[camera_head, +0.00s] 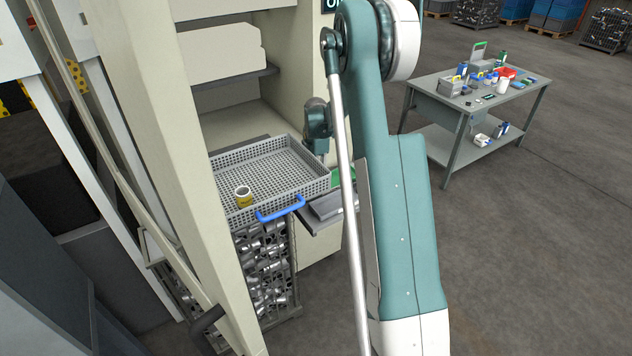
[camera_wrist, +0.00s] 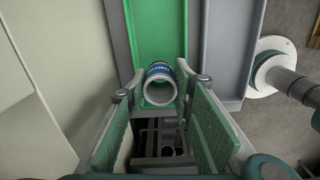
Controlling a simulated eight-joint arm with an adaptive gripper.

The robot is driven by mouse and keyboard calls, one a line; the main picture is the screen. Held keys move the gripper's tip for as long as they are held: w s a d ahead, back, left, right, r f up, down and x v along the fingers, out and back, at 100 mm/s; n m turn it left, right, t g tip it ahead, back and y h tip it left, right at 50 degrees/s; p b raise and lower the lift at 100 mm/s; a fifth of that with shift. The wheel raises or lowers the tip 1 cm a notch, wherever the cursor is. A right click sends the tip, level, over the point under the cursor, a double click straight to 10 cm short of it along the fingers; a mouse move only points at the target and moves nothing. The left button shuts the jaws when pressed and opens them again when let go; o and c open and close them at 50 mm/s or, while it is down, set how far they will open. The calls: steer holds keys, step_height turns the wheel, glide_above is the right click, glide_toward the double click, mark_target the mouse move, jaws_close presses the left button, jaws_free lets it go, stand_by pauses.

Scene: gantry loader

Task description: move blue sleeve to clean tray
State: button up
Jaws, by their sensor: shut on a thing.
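The blue sleeve (camera_wrist: 160,84), a short pale metal tube with a blue band, shows in the wrist view between the fingertips of my gripper (camera_wrist: 162,90). My gripper is shut on it. The sleeve's open end faces the camera, and it is over a green tray (camera_wrist: 160,30); whether it touches the tray I cannot tell. A strip of green also shows in the head view, beside the arm. In the head view my arm hides the gripper's fingers and the sleeve. No tray carries a readable "clean" label.
A cluttered workbench (camera_head: 433,98) stands at the right. Machine walls rise close on the left.

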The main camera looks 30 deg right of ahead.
steer(key=shift+f, duration=1.85)
steer(key=shift+f+b, duration=0.2)
steer(key=shift+b, duration=0.1)
steer(key=o, duration=0.7)
steer(key=shift+r, duration=0.15)
step_height(320, 180, up, 12)
steer(key=shift+r+p, duration=0.1)
steer(key=shift+p, duration=0.45)
